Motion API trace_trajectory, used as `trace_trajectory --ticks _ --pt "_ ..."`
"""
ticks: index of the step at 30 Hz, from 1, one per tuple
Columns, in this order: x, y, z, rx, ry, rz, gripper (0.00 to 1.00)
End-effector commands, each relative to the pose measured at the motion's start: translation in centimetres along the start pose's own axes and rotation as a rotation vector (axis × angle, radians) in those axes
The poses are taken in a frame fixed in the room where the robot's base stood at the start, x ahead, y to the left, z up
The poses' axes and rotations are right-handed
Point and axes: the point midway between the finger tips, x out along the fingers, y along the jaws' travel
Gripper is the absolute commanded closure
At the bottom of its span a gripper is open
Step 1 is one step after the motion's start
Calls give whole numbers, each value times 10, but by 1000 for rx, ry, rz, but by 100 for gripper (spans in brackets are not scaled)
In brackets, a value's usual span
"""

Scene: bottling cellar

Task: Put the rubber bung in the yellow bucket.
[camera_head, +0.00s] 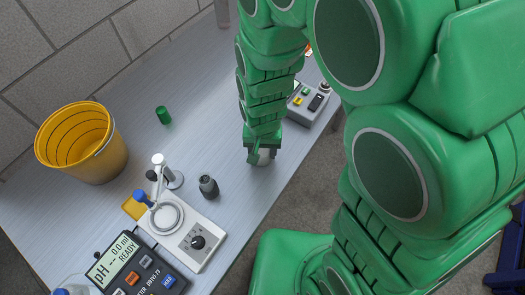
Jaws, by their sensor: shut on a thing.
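The yellow bucket (108,165) stands upright and open at the left of the bench, with black rings inside and a thin wire handle. My gripper (258,155) is low over the bench's right edge, to the right of the bucket and well apart from it. It is shut on a small pale grey piece (263,158), mostly hidden by the fingers. I cannot tell whether this piece is the rubber bung. A small green cylinder (163,115) stands on the bench between bucket and gripper. A dark grey stubby piece (208,186) stands nearer the front.
A white stirrer plate (188,238) with a stand, probe and coiled cable is in front of the bucket. A pH meter (135,272) lies at the front left. A grey control box (309,103) is behind my gripper. The bench (205,130) is clear around the green cylinder.

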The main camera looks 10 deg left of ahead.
Motion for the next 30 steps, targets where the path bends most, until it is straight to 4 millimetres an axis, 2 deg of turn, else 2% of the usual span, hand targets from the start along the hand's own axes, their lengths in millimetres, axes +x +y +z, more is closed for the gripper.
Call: trace_trajectory --ticks 8,22,30 --pt "-19 0 0 0 2 -1 85" --pt "-82 -1 -1 0 4 -3 85" --pt "-98 0 0 0 -1 0 85"
